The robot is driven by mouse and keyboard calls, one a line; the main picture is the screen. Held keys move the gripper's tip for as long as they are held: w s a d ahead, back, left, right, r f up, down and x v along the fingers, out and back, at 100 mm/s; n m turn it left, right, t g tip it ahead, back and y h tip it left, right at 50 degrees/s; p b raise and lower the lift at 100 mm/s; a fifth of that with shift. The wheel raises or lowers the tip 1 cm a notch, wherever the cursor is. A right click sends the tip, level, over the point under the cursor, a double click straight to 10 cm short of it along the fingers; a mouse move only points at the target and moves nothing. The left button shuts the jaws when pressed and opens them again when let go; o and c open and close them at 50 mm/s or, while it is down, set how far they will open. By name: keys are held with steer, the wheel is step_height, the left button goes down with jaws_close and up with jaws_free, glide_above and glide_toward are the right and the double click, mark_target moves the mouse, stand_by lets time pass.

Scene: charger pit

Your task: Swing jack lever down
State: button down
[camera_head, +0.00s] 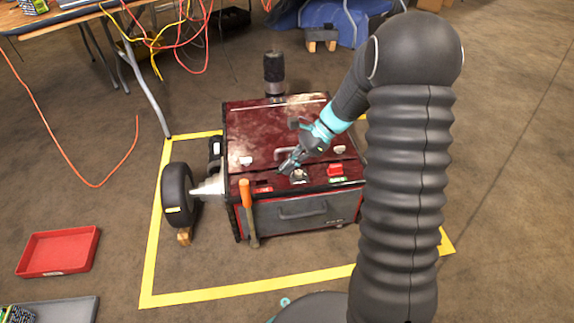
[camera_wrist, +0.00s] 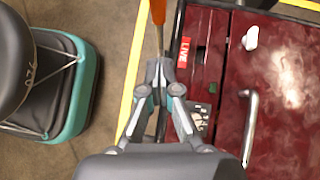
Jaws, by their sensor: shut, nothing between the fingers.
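A red, worn box-shaped machine (camera_head: 250,130) stands on the floor. An upright bar with an orange handle (camera_head: 246,194) is at its front left; it looks like the lever, though I cannot tell how it is joined. The orange handle (camera_wrist: 157,12) also shows at the top of the wrist view. My gripper (camera_head: 284,170) is over the front strip of the machine's top, right of the orange handle and apart from it. In the wrist view my gripper (camera_wrist: 160,66) is shut and empty, its tips pointing towards the orange handle. The fingers hide part of the lower bar.
A metal lid handle (camera_wrist: 250,120) and a red LIVE label (camera_wrist: 185,53) are close to my gripper. A black wheel (camera_head: 177,194) stands left of the machine. Yellow tape (camera_head: 150,262) borders the area. A red tray (camera_head: 58,252) lies at left.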

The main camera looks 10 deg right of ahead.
steer(key=s+a+f+b, duration=0.1)
steer(key=s+a+f, duration=0.1)
steer(key=a+f, duration=0.3)
steer(key=shift+a, duration=1.85)
steer(key=shift+r, duration=0.1)
